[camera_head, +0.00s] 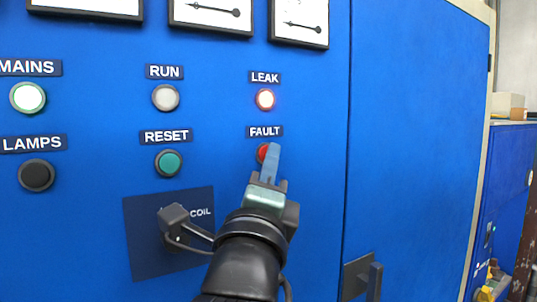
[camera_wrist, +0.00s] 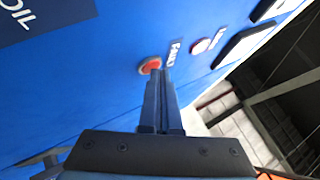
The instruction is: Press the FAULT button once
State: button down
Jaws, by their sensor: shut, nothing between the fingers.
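The red FAULT button (camera_head: 262,152) sits under its FAULT label (camera_head: 265,132) on the blue panel. My gripper (camera_head: 272,148) is shut and empty, with its blue fingertips in front of the button's right part. In the wrist view the fingertips (camera_wrist: 155,75) overlap the lower edge of the red button (camera_wrist: 149,65). The FAULT label (camera_wrist: 175,52) shows just right of it there. I cannot tell whether the fingertips touch the button or stop short of it.
The LEAK lamp (camera_head: 265,99) above glows. The green RESET button (camera_head: 168,162) and RUN lamp (camera_head: 165,97) are to the left, near the lit MAINS lamp (camera_head: 28,97) and black LAMPS button (camera_head: 36,175). A COIL plate (camera_head: 145,250) with a plug lies lower left; a door handle (camera_head: 362,278) is lower right.

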jog(key=shift+s, duration=0.1)
jog(key=shift+s+d, duration=0.45)
jog(key=shift+s, duration=0.15)
jog(key=shift+d+f, duration=0.1)
jog(key=shift+s+d+b, duration=0.2)
jog(key=shift+s+d, duration=0.5)
jog(key=shift+s, duration=0.3)
jog(key=shift+s+d+b, duration=0.15)
jog(key=shift+s+d, duration=0.55)
jog(key=shift+s, duration=0.3)
jog(key=s+r+n+t+b, duration=0.1)
jog(key=s+n+t+b, duration=0.1)
jog(key=s+n, duration=0.4)
jog(key=s+r+n+t+y+b, duration=0.1)
jog(key=s+n, duration=0.5)
jog(key=n, duration=1)
jog(key=shift+s+a+r+t+y+b, duration=0.15)
jog(key=shift+s+r+t+y+b, duration=0.2)
jog(key=shift+r+t, duration=0.3)
